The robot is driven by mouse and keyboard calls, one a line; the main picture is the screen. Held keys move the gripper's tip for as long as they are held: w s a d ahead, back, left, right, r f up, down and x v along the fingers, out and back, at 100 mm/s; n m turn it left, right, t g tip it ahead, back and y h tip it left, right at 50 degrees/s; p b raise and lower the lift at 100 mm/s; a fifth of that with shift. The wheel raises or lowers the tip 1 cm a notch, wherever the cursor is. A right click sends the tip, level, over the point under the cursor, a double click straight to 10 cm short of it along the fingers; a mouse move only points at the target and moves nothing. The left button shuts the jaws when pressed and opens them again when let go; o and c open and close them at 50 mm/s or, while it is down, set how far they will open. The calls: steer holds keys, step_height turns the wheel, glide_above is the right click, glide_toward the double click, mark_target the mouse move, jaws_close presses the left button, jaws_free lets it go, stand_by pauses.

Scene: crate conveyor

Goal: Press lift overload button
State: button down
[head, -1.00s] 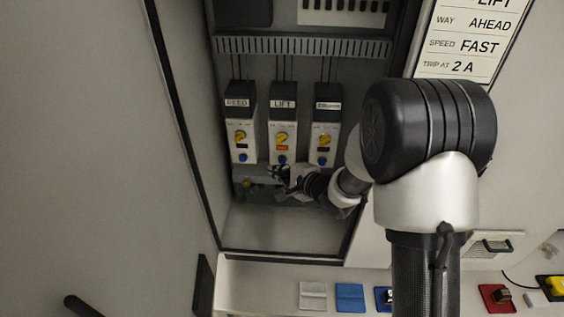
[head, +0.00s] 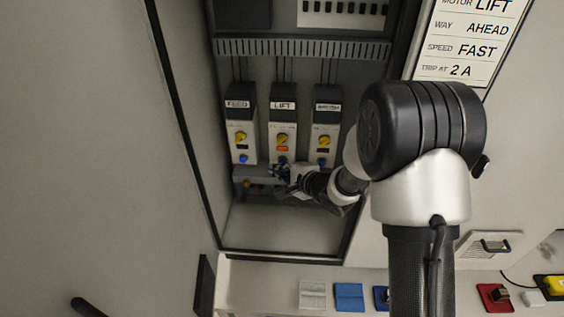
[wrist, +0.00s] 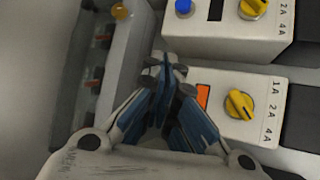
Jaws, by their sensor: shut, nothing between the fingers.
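The lift unit (head: 282,128), labelled LIFT, is the middle of three white-and-black modules in the cabinet. It has a yellow dial (head: 283,139) and a lit orange window (head: 282,149). In the wrist view the orange window (wrist: 203,96) and yellow dial (wrist: 239,104) show right of my fingers. My gripper (wrist: 166,68) is shut and empty, its fingertips over the lower end of the lift unit. The unit's blue button is hidden behind the fingertips. I cannot tell whether they touch it. In the head view my gripper (head: 281,172) is at the unit's bottom edge.
The FEED unit (head: 241,125) stands left and a third unit (head: 325,125) right, both with dark windows. A neighbouring blue button (wrist: 183,7) shows in the wrist view. A grey rail (wrist: 110,70) lies beside the fingers. A sign (head: 466,45) reads LIFT, AHEAD, FAST, 2 A.

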steer(key=shift+w+p, duration=0.4)
steer(key=shift+w, duration=0.05)
stand_by(0.6)
steer(key=shift+s, duration=0.85)
steer(key=s, duration=0.5)
steer(key=shift+a, duration=0.1)
stand_by(0.8)
